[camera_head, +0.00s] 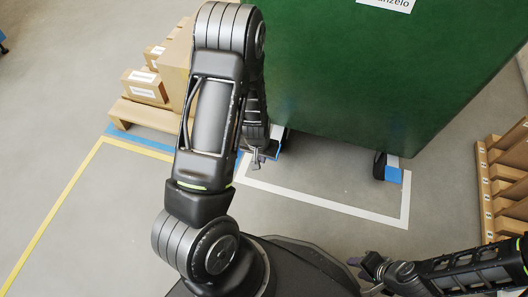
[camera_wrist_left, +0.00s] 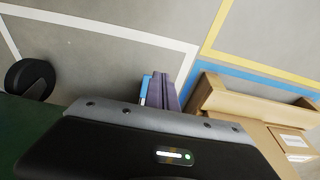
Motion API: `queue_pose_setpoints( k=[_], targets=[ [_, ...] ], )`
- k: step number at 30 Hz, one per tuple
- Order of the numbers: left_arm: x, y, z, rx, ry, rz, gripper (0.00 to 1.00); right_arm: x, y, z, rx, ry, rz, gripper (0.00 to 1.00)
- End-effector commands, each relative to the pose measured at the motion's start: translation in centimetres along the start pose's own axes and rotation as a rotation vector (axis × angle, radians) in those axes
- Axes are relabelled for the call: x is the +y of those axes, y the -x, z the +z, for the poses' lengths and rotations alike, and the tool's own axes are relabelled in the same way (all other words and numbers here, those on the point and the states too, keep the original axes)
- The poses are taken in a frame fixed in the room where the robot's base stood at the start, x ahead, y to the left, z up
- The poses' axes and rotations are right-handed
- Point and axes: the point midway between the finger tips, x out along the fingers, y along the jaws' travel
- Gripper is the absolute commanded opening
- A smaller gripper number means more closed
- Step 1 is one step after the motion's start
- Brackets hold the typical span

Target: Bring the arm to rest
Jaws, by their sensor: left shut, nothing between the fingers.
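My left arm reaches up from the bottom of the head view and folds over, with its hand hanging down behind it. My left gripper (camera_head: 256,160) is small there, beside the lower left corner of the green machine (camera_head: 360,75). In the left wrist view, its fingers (camera_wrist_left: 163,92) are together with nothing held, pointing at the grey floor. My right gripper (camera_head: 364,268) is at the lower right of the head view, low beside my body. Its fingers are too dark and small to tell whether they are open.
Cardboard boxes (camera_head: 147,86) stand on a pallet (camera_head: 142,116) at the left. A wooden rack (camera_head: 505,180) stands at the right. A black wheel (camera_wrist_left: 30,79) shows in the left wrist view. White, yellow and blue lines mark the floor, which is clear at the lower left.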

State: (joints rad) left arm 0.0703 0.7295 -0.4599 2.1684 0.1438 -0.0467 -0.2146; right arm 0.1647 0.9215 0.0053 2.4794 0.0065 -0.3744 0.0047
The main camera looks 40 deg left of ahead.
Motion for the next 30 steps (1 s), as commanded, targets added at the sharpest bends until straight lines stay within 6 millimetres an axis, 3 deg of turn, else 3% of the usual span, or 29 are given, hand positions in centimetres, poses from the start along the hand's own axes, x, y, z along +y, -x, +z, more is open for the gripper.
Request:
queue_pose_setpoints(
  k=[21,26,30],
  targets=[
    [-0.1,0.2,-0.3,0.026,0.025,-0.005,0.0,0.0,0.1,0.0,-0.001,0.0,0.0,0.36],
    [4.3,-0.4,2.4,0.033,0.016,0.056,0.0,0.0,0.1,0.0,-0.001,0.0,0.0,0.36],
    [9.9,-0.7,7.3,-0.007,-0.018,0.149,0.0,0.0,0.1,0.0,-0.001,0.0,0.0,0.36]
  ],
)
